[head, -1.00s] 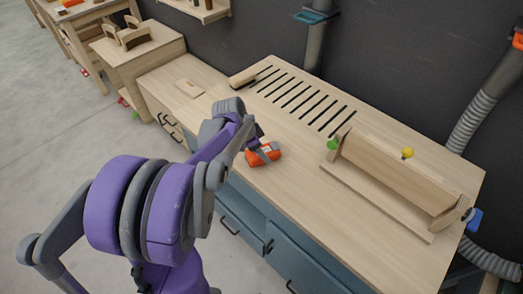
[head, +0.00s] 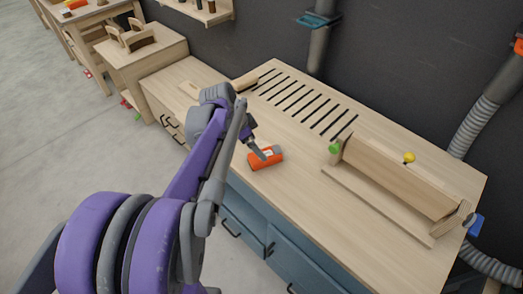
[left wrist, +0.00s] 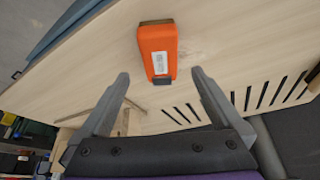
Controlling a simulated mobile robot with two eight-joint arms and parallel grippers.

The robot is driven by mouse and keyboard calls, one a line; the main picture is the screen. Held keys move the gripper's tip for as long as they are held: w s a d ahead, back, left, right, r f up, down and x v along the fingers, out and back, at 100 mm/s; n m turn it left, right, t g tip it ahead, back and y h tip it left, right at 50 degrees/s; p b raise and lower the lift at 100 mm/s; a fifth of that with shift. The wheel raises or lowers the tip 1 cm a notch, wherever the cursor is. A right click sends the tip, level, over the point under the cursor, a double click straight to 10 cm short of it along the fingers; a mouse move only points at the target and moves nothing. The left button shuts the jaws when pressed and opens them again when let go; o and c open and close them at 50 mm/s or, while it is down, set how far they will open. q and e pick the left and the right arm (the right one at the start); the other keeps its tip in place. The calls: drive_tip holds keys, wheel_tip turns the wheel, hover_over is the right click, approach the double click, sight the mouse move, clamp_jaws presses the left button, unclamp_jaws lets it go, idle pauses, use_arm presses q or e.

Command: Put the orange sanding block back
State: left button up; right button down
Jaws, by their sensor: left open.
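The orange sanding block (head: 266,158) lies on the wooden workbench (head: 300,175) near its front edge. In the left wrist view the orange sanding block (left wrist: 158,52) shows a white label and a dark end, and it lies beyond my fingertips. My left gripper (head: 262,152) is at the block in the head view. In the left wrist view the left gripper (left wrist: 160,77) has its two fingers wide apart, with nothing held between them. My right gripper is not in view.
Dark slots (head: 300,100) cut the back of the benchtop. A long wooden jig (head: 395,185) with green and yellow knobs stands at the right. Blue drawers (head: 285,258) are under the bench. The benchtop between block and jig is clear.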

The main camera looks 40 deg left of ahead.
use_arm(q)
drive_tip(key=d+v, duration=0.1)
drive_tip(key=v, duration=0.4)
drive_tip(key=s+d+f+n+y, duration=0.1)
drive_tip(key=s+d+f, duration=0.3)
drive_tip(key=d, duration=0.6)
drive_tip(key=s+d+f+n+t+y, duration=0.1)
drive_tip(key=s+d+f+n, duration=0.2)
drive_tip(key=d, duration=0.6)
drive_tip(key=s+n, duration=0.1)
drive_tip(key=s, duration=0.1)
drive_tip(key=shift+s+d+f, duration=0.3)
drive_tip(key=shift+d+f, duration=0.05)
drive_tip(key=shift+f, duration=0.05)
